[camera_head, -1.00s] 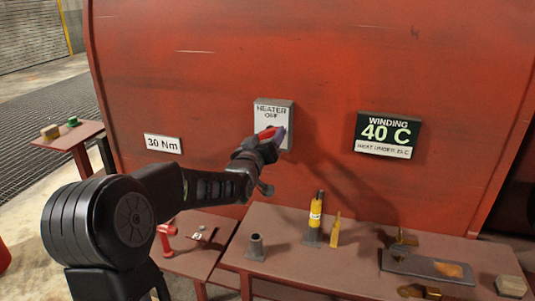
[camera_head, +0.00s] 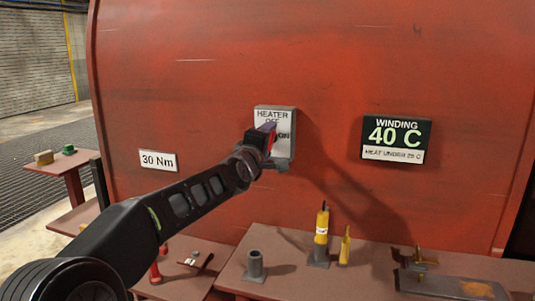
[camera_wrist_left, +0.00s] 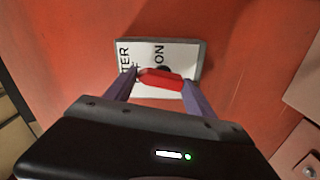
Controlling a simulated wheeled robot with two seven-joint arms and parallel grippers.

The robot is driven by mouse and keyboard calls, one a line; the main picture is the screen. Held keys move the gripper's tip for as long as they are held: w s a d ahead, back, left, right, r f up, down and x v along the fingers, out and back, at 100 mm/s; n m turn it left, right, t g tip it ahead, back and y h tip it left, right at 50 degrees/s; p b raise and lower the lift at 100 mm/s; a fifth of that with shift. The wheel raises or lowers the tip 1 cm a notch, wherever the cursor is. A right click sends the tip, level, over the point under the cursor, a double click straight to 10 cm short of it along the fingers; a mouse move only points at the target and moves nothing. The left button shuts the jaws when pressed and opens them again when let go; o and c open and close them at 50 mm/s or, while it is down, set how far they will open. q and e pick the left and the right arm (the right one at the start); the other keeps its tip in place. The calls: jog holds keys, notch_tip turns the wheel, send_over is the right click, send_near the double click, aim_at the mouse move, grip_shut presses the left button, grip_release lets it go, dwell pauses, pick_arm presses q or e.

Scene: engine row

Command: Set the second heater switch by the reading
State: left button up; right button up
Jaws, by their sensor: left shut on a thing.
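The heater switch box (camera_head: 274,117) is a pale plate in a grey frame on the red housing, marked HEATER, OFF and ON. My left gripper (camera_head: 268,138) is at its front and covers part of it. In the left wrist view the purple fingers (camera_wrist_left: 160,79) are shut on the red switch lever (camera_wrist_left: 161,82), in front of the plate (camera_wrist_left: 184,57). The lever's exact setting is hard to tell. The winding sign (camera_head: 396,139) reads 40 C, with a small line HEAT UNDER and a figure that looks like 25 C. My right gripper is out of view.
A sign (camera_head: 158,160) reads 30 Nm. Below, a brown bench (camera_head: 290,274) holds a grey tube (camera_head: 255,266), a yellow cylinder (camera_head: 321,232) and a brass fitting (camera_head: 419,260). A side table at left carries small blocks. The housing between switch and winding sign is bare.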

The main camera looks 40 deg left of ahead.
pick_arm(q)
jog(key=shift+n+b, duration=0.55)
jog(key=shift+n, duration=0.55)
jog(key=shift+a, duration=0.1)
jog(key=o, duration=1.4)
jog(key=v, duration=0.7)
jog(key=shift+s+p, duration=0.3)
jog(key=shift+s, duration=0.1)
jog(key=shift+r, duration=0.1)
